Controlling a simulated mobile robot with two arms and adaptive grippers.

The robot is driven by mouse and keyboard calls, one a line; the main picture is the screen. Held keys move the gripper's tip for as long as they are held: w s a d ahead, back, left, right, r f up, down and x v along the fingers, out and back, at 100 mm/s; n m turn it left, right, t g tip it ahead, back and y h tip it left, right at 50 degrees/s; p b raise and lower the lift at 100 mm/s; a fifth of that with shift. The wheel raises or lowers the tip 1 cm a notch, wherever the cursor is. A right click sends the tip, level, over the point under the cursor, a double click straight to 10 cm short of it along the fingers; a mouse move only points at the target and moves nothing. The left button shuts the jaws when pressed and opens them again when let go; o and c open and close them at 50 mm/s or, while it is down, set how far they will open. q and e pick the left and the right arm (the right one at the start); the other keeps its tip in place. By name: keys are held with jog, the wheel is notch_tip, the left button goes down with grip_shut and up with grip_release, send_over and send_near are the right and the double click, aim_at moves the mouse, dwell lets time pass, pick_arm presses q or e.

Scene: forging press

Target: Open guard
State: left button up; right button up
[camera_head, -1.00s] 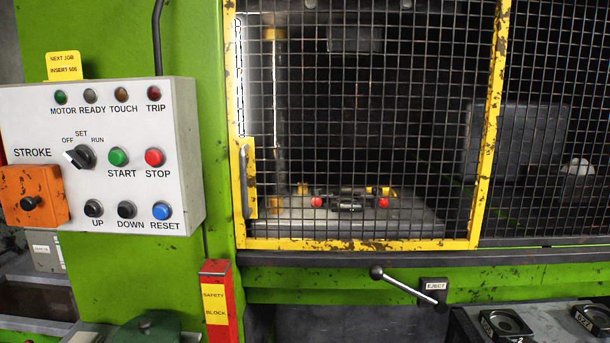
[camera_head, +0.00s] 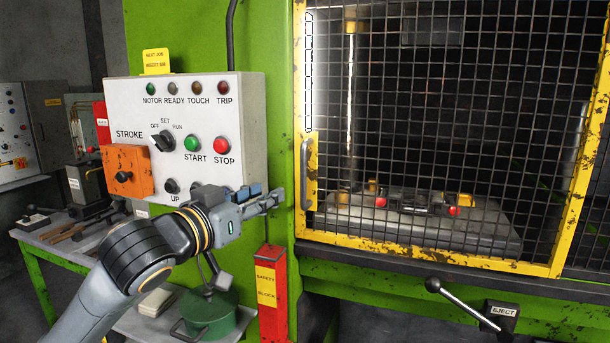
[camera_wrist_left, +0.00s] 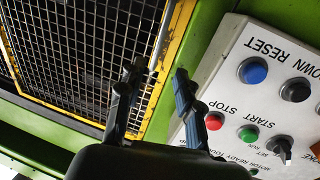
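The guard (camera_head: 430,252) is a yellow-framed mesh door, shut across the front of the green press. Its grey vertical handle (camera_head: 306,172) is on a yellow plate at the door's left edge. My left gripper (camera_head: 274,200) is in front of the control box's lower right corner, left of the handle and apart from it. In the left wrist view its two dark fingers (camera_wrist_left: 157,72) are spread with nothing between them. The guard's yellow frame (camera_wrist_left: 182,32) and mesh show beyond them. My right gripper is not in view.
The white control box (camera_head: 120,90) with buttons and a selector is left of the guard. A red safety block (camera_head: 268,318) stands below my left gripper. An eject lever (camera_head: 462,303) sticks out below the guard. A green-legged bench (camera_head: 40,265) is at left.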

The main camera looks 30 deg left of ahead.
aim_at(302, 176)
pick_arm(q)
jog(key=w+p, duration=0.1)
jog(key=w, duration=0.3)
jog(key=w+p, duration=0.2)
jog(key=w, duration=0.3)
jog(key=w+p, duration=0.2)
jog(key=w, duration=0.3)
jog(key=shift+a, duration=0.25)
jog(key=shift+c, duration=0.2)
grip_shut()
